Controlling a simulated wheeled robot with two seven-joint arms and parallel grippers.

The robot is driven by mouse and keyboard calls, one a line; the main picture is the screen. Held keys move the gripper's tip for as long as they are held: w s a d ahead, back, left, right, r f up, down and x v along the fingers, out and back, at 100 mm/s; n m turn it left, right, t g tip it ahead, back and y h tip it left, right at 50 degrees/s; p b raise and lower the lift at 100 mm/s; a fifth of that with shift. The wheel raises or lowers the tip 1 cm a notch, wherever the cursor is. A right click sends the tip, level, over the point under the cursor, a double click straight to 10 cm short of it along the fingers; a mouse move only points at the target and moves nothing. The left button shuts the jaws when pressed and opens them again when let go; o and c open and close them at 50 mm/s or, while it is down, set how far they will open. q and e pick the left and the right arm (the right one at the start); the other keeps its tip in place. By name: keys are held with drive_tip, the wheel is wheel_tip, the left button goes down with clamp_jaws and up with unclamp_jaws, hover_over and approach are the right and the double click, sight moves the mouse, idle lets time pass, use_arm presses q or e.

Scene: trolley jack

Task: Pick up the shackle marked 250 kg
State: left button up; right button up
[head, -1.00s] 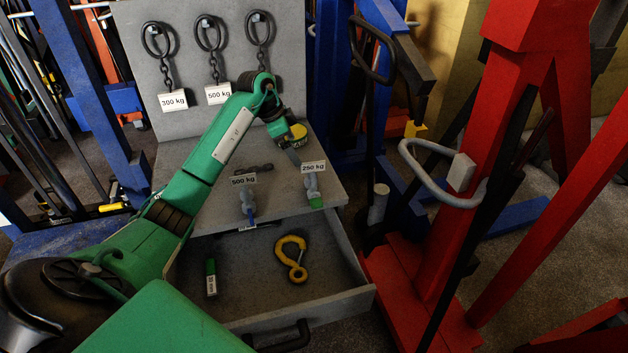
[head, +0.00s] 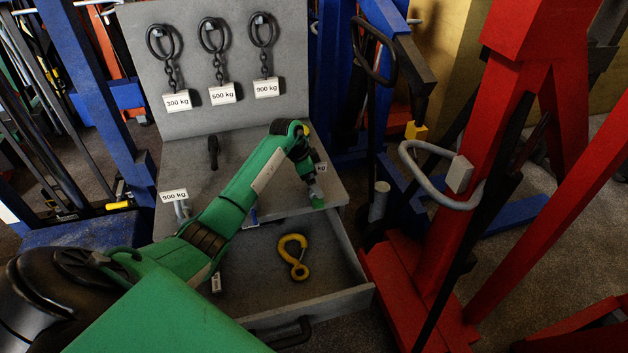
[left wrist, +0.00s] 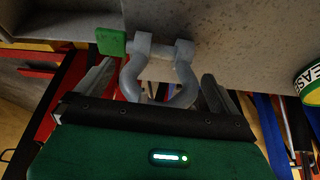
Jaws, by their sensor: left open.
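The grey shackle with a green pin end (head: 316,190) stands near the right front edge of the grey worktop. Its white tag (head: 321,167) is mostly hidden by my arm; only "kg" reads now, but it read 250 kg earlier. My left gripper (head: 309,178) is at this shackle, coming from above and behind it. In the left wrist view the grey shackle (left wrist: 130,82) has its bow between my two open fingers (left wrist: 159,72), with a gap on both sides. The green pin end (left wrist: 111,41) sticks out to the left. My right gripper is not in view.
A shackle tagged 900 kg (head: 173,196) stands at the worktop's left. A dark piece (head: 213,152) lies farther back. Tagged chains (head: 222,93) hang on the back board. The open drawer (head: 345,270) below holds a yellow hook (head: 291,256). A red frame (head: 470,190) stands right.

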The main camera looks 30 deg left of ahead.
use_arm(q)
drive_tip(key=shift+f, duration=0.1)
drive_tip(key=shift+c, duration=0.4)
drive_tip(key=c, duration=1.4)
drive_tip(key=shift+w, duration=0.1)
drive_tip(key=shift+r, duration=0.25)
